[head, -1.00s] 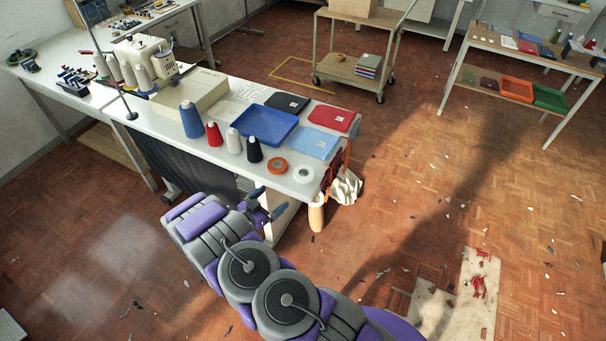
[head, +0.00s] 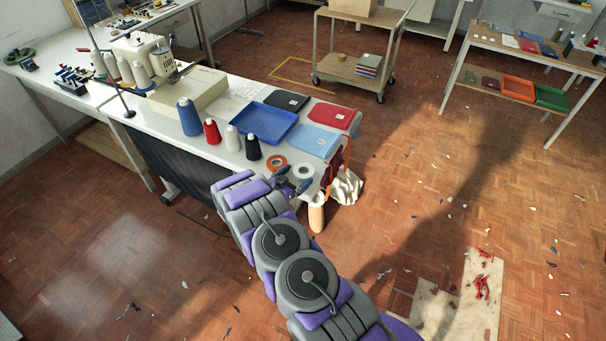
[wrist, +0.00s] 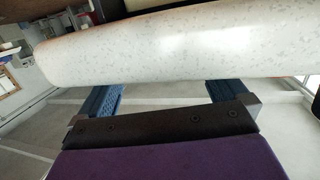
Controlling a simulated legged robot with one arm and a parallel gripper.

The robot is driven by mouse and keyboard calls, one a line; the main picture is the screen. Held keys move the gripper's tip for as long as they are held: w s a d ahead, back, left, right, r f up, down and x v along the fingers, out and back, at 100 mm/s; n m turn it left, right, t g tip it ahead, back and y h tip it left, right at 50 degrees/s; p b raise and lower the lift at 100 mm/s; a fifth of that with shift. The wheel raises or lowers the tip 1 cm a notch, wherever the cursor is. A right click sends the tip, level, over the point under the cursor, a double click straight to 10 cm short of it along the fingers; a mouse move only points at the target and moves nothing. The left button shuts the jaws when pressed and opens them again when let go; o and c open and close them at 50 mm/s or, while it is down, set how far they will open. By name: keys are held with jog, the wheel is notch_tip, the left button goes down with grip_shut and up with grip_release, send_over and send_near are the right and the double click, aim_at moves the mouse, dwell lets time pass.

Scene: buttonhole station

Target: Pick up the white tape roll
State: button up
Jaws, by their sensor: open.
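The white tape roll (head: 309,172) lies flat on the white table (head: 196,158) near its front right corner in the head view. An orange tape roll (head: 270,161) lies just to its left. My gripper (head: 294,178) is open and empty at the table's front edge, just in front of the white roll and close to it. In the wrist view the two blue fingers of my gripper (wrist: 168,92) are spread apart. A pale speckled edge (wrist: 170,50) crosses that view and hides the fingertips. The roll cannot be made out there.
Blue, red, white and black thread cones (head: 253,148) stand left of the rolls. A blue tray (head: 262,138) and folded cloths (head: 313,141) lie behind. A sewing machine (head: 150,58) stands farther left. Cloth (head: 346,187) hangs at the table's right end.

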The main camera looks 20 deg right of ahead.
jog(key=shift+x, duration=1.1)
jog(key=c, duration=0.9)
